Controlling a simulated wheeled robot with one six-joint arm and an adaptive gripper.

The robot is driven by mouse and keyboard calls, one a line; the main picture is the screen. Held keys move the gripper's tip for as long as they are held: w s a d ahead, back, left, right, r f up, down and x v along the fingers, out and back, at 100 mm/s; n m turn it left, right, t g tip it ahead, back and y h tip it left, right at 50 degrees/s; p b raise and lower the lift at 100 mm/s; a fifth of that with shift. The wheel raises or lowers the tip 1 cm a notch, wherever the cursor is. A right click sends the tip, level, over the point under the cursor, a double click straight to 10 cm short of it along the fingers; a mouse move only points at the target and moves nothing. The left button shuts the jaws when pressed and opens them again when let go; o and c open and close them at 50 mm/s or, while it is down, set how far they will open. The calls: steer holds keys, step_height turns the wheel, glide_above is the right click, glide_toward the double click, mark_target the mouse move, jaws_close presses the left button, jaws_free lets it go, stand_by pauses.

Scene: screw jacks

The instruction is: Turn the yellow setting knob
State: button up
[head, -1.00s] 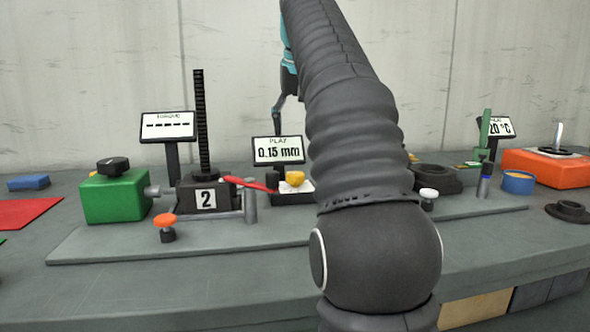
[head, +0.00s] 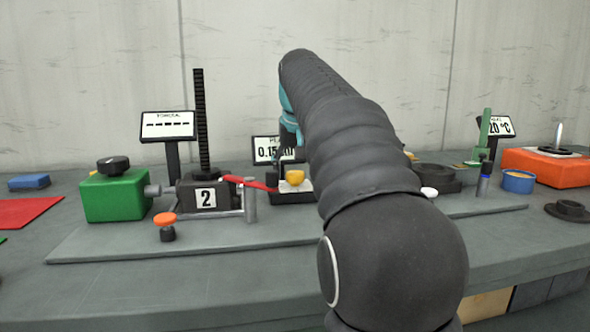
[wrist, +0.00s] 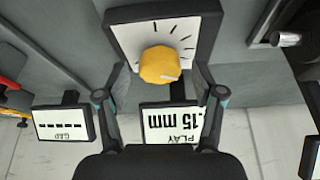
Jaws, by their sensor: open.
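The yellow setting knob (head: 293,180) sits on a dark-framed white dial plate behind the jack marked 2. In the wrist view the knob (wrist: 160,65) is close, with tick marks around it on the plate (wrist: 187,27). My gripper (wrist: 160,95) is open, one finger to each side of the knob, with space between fingers and knob. In the head view my gripper (head: 288,143) is above and behind the knob, partly hidden by my arm. The PLAY display (head: 265,150) reads 0.15 mm; its right part is covered in the head view.
The jack (head: 206,194) with its tall black screw, red lever and green box (head: 115,195) stand left of the knob. An orange-topped knob (head: 166,220) is in front. Another display (head: 168,125) shows dashes. A blue cup (head: 518,181) and orange box (head: 545,165) are at right.

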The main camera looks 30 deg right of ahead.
steer(key=c, duration=1.1)
steer(key=shift+c, duration=0.2)
steer(key=shift+m, duration=0.3)
steer(key=shift+w+m+g+h, duration=0.1)
steer(key=shift+m+g+h, duration=0.3)
steer(key=shift+m, duration=0.9)
steer(key=shift+m+g+h, duration=0.2)
steer(key=shift+m+h, duration=0.3)
steer(key=shift+m, duration=0.8)
steer(key=o, duration=1.1)
steer(key=shift+o, duration=0.2)
